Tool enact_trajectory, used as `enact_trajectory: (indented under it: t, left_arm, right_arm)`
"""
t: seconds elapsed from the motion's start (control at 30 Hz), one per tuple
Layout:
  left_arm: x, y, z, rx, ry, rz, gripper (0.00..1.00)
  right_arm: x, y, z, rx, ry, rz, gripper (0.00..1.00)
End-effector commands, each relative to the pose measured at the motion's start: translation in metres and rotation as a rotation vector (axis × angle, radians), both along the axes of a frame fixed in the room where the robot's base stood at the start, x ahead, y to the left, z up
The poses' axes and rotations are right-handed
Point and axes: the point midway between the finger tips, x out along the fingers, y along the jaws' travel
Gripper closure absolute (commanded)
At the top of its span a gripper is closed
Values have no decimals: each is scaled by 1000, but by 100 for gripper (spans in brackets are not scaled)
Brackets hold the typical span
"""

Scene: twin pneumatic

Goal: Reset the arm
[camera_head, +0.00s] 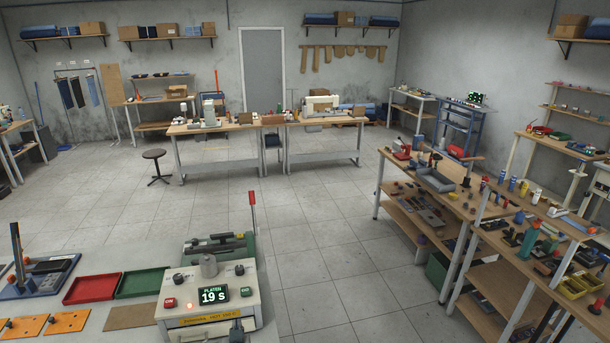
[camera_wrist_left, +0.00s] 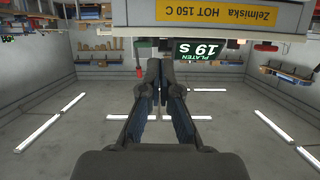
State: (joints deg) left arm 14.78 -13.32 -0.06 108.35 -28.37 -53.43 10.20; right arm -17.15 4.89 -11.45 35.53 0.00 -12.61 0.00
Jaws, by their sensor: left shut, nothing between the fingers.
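My left gripper (camera_wrist_left: 165,70) is shut and empty in the left wrist view, its two dark fingers together. It points at the front of a heat press (camera_head: 208,299) with a yellow label reading "HOT 150 C". A small dark part at the bottom edge of the head view, in front of the press, seems to be this gripper. I cannot tell the exact gap to the press. The press display (camera_head: 213,295) reads "PLATEN 19 S", between a red button (camera_head: 170,303) and a green button (camera_head: 247,291). My right gripper is not in view.
On the grey bench left of the press lie a red tray (camera_head: 92,288), a green tray (camera_head: 143,282) and orange plates (camera_head: 70,321). A red-tipped lever (camera_head: 252,200) rises beside the press. Crowded workbenches (camera_head: 440,185) stand at right; open tiled floor (camera_head: 320,250) lies between.

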Motion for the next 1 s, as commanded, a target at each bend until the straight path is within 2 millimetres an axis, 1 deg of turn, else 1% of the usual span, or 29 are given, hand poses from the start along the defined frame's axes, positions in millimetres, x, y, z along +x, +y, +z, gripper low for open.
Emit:
enact_trajectory:
  t: [0.03,0.07,0.1,0.17,0.2,0.27,0.3,0.37,0.4,0.5,0.63,0.83,0.87,0.9,1.0]
  left_arm:
    - [-25,7,-29,1,69,-6,100]
    - [-42,9,-46,-1,116,-15,100]
    - [-67,12,-69,-3,185,-29,100]
    - [-107,15,-99,-8,286,-58,100]
    - [-133,15,-116,-10,352,-81,100]
    - [-169,13,-136,-14,438,-115,100]
    - [-189,12,-145,-16,488,-137,100]
    - [-217,10,-157,-20,556,-167,100]
    - [-234,8,-163,-22,596,-188,100]
    - [-273,4,-174,-26,684,-233,100]
    - [-317,-2,-183,-31,785,-292,100]
    - [-380,-11,-187,-40,924,-381,100]
    - [-382,-11,-192,-41,934,-387,100]
    - [-376,-12,-206,-42,935,-383,100]
    - [-370,-13,-235,-44,944,-383,100]
  right_arm:
    - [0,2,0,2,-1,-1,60]
    - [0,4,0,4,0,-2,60]
    - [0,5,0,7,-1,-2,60]
    - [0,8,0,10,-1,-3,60]
    - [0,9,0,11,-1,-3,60]
    - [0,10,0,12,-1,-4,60]
    - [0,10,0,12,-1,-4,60]
    - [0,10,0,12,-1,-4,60]
    - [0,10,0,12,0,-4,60]
    - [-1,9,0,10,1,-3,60]
    - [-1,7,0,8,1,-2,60]
    - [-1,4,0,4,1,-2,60]
    - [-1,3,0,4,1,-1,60]
    - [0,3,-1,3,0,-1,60]
    - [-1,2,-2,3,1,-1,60]
